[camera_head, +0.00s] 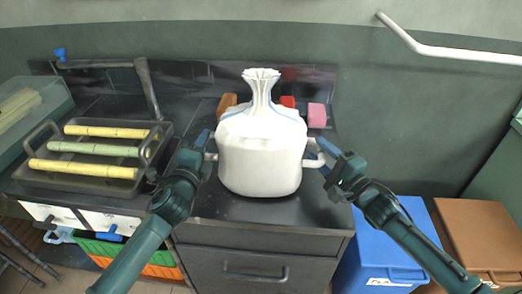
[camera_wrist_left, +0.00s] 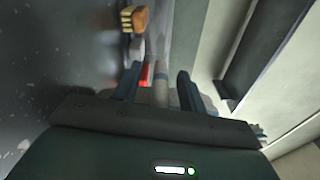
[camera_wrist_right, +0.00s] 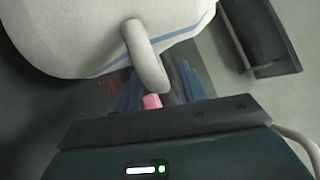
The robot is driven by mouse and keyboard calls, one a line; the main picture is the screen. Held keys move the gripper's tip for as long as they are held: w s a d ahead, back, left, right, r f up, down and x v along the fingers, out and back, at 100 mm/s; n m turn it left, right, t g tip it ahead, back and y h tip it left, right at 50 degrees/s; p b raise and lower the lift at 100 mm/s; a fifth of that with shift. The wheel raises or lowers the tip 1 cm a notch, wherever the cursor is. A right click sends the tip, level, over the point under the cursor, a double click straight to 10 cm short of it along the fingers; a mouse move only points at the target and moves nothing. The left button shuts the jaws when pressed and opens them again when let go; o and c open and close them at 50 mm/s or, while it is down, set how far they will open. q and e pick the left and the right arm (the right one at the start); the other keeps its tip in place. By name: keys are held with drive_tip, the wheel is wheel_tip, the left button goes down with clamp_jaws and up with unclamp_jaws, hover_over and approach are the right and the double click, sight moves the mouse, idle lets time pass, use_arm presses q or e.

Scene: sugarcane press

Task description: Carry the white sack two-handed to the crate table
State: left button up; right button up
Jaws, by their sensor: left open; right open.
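The white sack (camera_head: 260,160) stands upright on the dark counter, its neck gathered, with a loop handle on each side. My left gripper (camera_head: 205,147) is open beside the left handle (camera_head: 210,157). In the left wrist view (camera_wrist_left: 158,88) a pale bar shows between its fingers; I cannot tell whether it is the handle. My right gripper (camera_head: 328,150) is open at the right handle (camera_head: 314,159). In the right wrist view the handle (camera_wrist_right: 148,58) hangs down toward the space between the fingers (camera_wrist_right: 160,92). I cannot identify the crate table.
A tray (camera_head: 158,160) with yellow and green cane pieces is left of the sack. A brush (camera_wrist_left: 133,18), a red item (camera_head: 288,101) and a pink block (camera_head: 317,115) are behind it. Blue (camera_head: 385,250) and brown (camera_head: 480,235) boxes stand on the right; a white rail (camera_head: 450,52) crosses the wall.

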use_arm(q)
drive_tip(key=c, duration=0.9)
use_arm(e)
drive_tip(key=c, duration=0.9)
clamp_jaws()
use_arm(q)
drive_tip(key=shift+f, duration=0.15)
